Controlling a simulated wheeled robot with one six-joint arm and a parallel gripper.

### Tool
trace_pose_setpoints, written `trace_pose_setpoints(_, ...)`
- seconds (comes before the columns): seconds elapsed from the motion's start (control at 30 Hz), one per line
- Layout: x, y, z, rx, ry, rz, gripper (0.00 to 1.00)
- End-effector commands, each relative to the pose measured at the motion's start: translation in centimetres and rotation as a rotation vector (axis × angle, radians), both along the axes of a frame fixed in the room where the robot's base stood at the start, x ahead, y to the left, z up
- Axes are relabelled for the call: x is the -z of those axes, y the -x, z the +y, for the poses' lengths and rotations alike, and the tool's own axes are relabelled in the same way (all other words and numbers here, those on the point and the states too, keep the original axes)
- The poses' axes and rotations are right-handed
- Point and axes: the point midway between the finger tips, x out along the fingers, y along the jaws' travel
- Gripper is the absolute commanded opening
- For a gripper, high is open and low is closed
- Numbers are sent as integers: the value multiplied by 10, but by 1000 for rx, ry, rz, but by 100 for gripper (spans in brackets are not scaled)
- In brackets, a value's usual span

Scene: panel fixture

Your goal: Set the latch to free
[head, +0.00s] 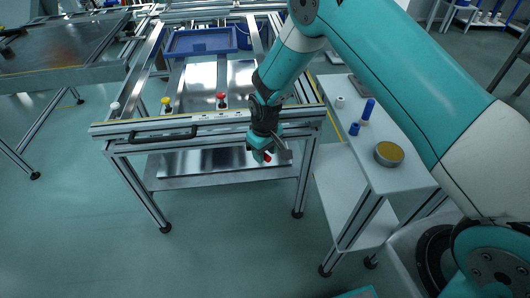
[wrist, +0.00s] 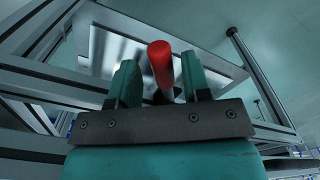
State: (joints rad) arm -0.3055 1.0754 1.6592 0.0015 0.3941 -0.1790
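A red rod-shaped handle, which looks like the latch handle, shows in the wrist view (wrist: 161,64) between my two fingers. Only a small red bit of it shows in the head view (head: 267,157), beside my fingertips below the frame's front beam. My gripper (head: 270,155) is at the front right of the frame. In the wrist view my gripper (wrist: 158,85) has its fingers apart, one on each side of the red handle, with a gap visible on both sides. The latch's mount is hidden behind the gripper.
The aluminium frame's front beam (head: 200,124) carries a black handle (head: 162,136) and white, yellow and red (head: 221,97) knobs. A blue tray (head: 200,42) lies behind. A white side cart (head: 384,150) with blue pieces and a yellow-topped disc stands to the right. Floor in front is clear.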

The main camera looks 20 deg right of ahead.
Motion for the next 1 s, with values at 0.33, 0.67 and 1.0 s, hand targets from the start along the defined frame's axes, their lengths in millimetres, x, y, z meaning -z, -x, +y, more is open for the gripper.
trace_pose_setpoints(0.33,-2,3,-1,2,1,8,47)
trace_pose_setpoints(0.67,-65,2,0,1,0,4,47)
trace_pose_setpoints(1.0,-145,3,-1,1,0,4,47)
